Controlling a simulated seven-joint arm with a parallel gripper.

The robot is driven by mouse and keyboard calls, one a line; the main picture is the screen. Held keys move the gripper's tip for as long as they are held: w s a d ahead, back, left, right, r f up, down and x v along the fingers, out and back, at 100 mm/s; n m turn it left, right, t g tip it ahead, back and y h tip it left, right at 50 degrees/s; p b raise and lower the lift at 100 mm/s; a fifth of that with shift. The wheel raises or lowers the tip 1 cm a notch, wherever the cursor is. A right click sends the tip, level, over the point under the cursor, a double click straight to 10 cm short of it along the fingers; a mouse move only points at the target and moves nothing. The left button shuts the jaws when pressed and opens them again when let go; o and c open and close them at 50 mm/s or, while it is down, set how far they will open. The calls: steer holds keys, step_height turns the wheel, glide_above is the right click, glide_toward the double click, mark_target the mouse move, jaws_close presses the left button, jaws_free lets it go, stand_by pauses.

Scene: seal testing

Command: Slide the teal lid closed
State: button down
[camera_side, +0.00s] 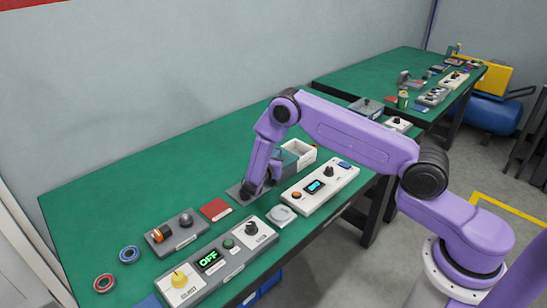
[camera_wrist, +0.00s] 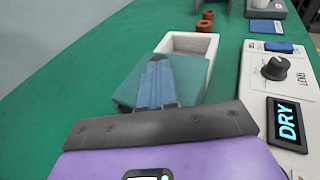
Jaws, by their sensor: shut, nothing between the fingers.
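The white box (camera_wrist: 192,42) stands on the green table, and its open far part shows in the wrist view. The teal lid (camera_wrist: 128,92) lies across the near part of the box and reaches past it on the near left side. In the side view the white box (camera_side: 301,149) is beyond my gripper (camera_side: 276,168), with the teal lid (camera_side: 289,160) partly hidden by it. My gripper (camera_wrist: 159,62) is shut and empty, with its fingers over the lid in the wrist view. I cannot tell whether the fingertips touch the lid.
A white panel with a knob and a lit "DRY" display (camera_wrist: 287,122) stands close on the right. Brown rings (camera_wrist: 206,20) lie beyond the box. A grey "OFF" console (camera_side: 209,261), a red pad (camera_side: 215,209) and loose rings (camera_side: 129,254) lie nearer the camera.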

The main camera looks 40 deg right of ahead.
steer(key=d, duration=1)
steer(key=shift+d, duration=0.35)
steer(key=shift+s, duration=0.1)
steer(key=w+v, duration=0.1)
steer(key=v, duration=1.3)
steer(key=s+a+r+m+g+y, duration=0.35)
steer(key=s+r+m, duration=0.25)
steer(key=s+r, duration=0.3)
steer(key=s+a+r+m+g+y, duration=0.1)
steer(key=s+a+r+y, duration=0.1)
steer(key=s, duration=0.7)
steer(key=s+a+r+m+g+y, duration=0.1)
steer(key=s+a+m+y, duration=0.1)
steer(key=s+y, duration=0.3)
steer(key=s+a+r+m+g+y, duration=0.1)
steer(key=s+a+r+y, duration=0.1)
steer(key=s, duration=1.2)
steer(key=shift+a+r+m+y, duration=0.4)
steer(key=shift+a+y, duration=0.35)
steer(key=shift+y, duration=0.3)
steer(key=shift+s+g, duration=0.1)
steer(key=shift+g, duration=0.15)
